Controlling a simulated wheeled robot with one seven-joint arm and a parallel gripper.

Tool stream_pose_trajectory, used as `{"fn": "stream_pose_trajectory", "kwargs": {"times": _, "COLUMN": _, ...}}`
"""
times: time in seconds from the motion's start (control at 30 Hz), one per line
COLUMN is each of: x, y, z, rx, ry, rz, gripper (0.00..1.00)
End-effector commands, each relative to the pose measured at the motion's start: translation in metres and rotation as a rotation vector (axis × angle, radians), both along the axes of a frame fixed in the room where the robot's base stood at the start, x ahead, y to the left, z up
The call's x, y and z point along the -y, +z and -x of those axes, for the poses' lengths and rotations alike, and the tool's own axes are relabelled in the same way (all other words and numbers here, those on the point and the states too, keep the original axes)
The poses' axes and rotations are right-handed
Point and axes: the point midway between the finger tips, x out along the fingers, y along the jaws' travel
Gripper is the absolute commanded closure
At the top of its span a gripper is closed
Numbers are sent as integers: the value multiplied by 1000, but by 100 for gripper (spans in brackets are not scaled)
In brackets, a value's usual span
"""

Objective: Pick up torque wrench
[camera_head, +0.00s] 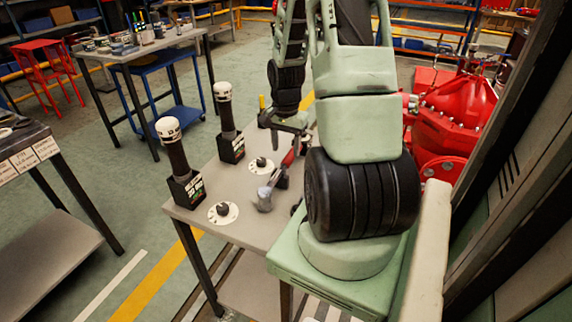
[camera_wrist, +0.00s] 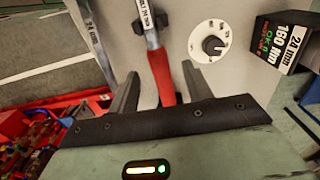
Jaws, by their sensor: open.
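The torque wrench, with a red handle (camera_wrist: 162,78) and a silver, labelled shaft, lies over the grey table in the wrist view. Its far end is cut off at the top of that view. In the head view, its grey head (camera_head: 265,198) and part of the red handle show left of my arm, which hides some of it. My gripper (camera_wrist: 160,72) is open. Its two dark fingers stand on either side of the red handle, with a gap visible on both sides. In the head view my gripper (camera_head: 290,124) is above the table's far part.
Two upright black tools with white tops (camera_head: 178,155) (camera_head: 226,115) stand on the table's left side. A white dial with a black knob (camera_head: 222,212) and another (camera_head: 261,165) lie near them. A labelled black box (camera_wrist: 285,42) is at right in the wrist view. Red machinery (camera_head: 455,110) stands at right.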

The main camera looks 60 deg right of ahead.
Motion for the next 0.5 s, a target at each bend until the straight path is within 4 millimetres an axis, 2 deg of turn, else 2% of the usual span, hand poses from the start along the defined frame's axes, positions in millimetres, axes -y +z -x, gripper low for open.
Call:
{"fn": "stream_pose_trajectory", "kwargs": {"times": 0.1, "x": 0, "y": -15, "z": 0, "rx": -2, "ry": 1, "rz": -2, "gripper": 50}}
{"fn": "stream_pose_trajectory", "kwargs": {"times": 0.33, "x": -1, "y": -31, "z": 1, "rx": -2, "ry": 1, "rz": -2, "gripper": 50}}
{"fn": "stream_pose_trajectory", "kwargs": {"times": 0.5, "x": -2, "y": -56, "z": 3, "rx": -2, "ry": 2, "rz": -3, "gripper": 50}}
